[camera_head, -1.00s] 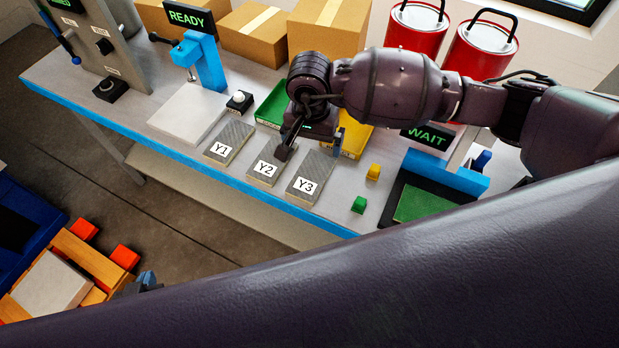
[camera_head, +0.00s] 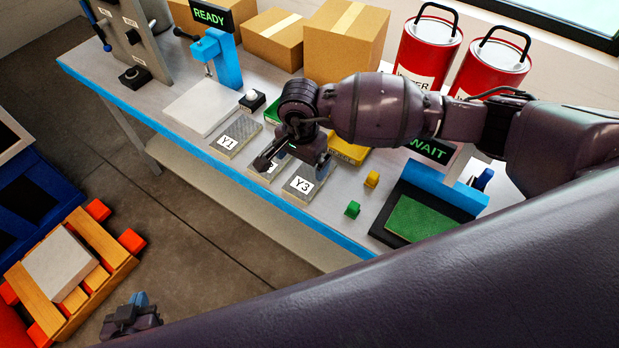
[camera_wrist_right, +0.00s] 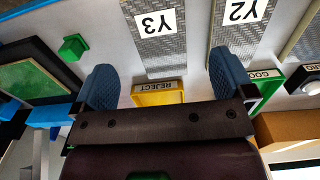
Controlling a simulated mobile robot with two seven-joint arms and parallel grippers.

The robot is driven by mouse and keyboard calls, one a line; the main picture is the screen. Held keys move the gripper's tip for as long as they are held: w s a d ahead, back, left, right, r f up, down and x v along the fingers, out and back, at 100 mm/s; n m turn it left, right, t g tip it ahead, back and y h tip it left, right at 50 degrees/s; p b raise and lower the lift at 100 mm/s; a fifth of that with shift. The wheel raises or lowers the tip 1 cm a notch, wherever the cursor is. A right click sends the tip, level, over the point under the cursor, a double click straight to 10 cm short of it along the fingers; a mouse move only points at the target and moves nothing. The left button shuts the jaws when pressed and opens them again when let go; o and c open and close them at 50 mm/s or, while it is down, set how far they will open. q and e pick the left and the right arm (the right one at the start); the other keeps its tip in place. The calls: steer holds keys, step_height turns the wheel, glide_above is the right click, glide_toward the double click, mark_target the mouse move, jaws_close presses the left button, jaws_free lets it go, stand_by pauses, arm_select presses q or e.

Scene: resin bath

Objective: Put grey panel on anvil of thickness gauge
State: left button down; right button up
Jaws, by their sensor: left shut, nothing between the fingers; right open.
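Three grey woven panels lie flat in a row on the bench, labelled Y1 (camera_head: 237,136), Y2 (camera_head: 258,172) and Y3 (camera_head: 305,183). Y3 (camera_wrist_right: 155,45) and Y2 (camera_wrist_right: 238,30) also show in the right wrist view. The blue thickness gauge (camera_head: 227,62) reads READY and stands behind a pale flat plate (camera_head: 200,107); I cannot tell its anvil clearly. My right gripper (camera_head: 283,160) is open and empty above Y2 and Y3, partly hiding Y2; its spread fingers show in the wrist view (camera_wrist_right: 165,82). My left gripper (camera_head: 138,299) is shut and empty, low at the left, off the bench.
A green tray (camera_wrist_right: 268,85) and yellow REJECT tray (camera_wrist_right: 158,95) sit behind the panels. Small yellow (camera_head: 371,180) and green (camera_head: 352,209) blocks lie right of Y3. A blue WAIT station (camera_head: 445,188) stands further right. A pallet (camera_head: 100,262) with a grey slab is on the floor.

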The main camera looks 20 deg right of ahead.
mark_target(303, 184)
step_height(303, 184, down, 3)
steer(key=shift+f+b, duration=0.1)
steer(key=shift+b, duration=0.45)
steer(key=shift+s+f, duration=0.1)
steer(key=shift+f, duration=0.4)
step_height(303, 184, down, 4)
steer(key=shift+s+r+b, duration=0.15)
steer(key=shift+r+b, duration=0.05)
steer(key=shift+b, duration=0.8)
steer(key=shift+f, duration=0.25)
steer(key=shift+r, duration=0.1)
steer(key=shift+c, duration=0.5)
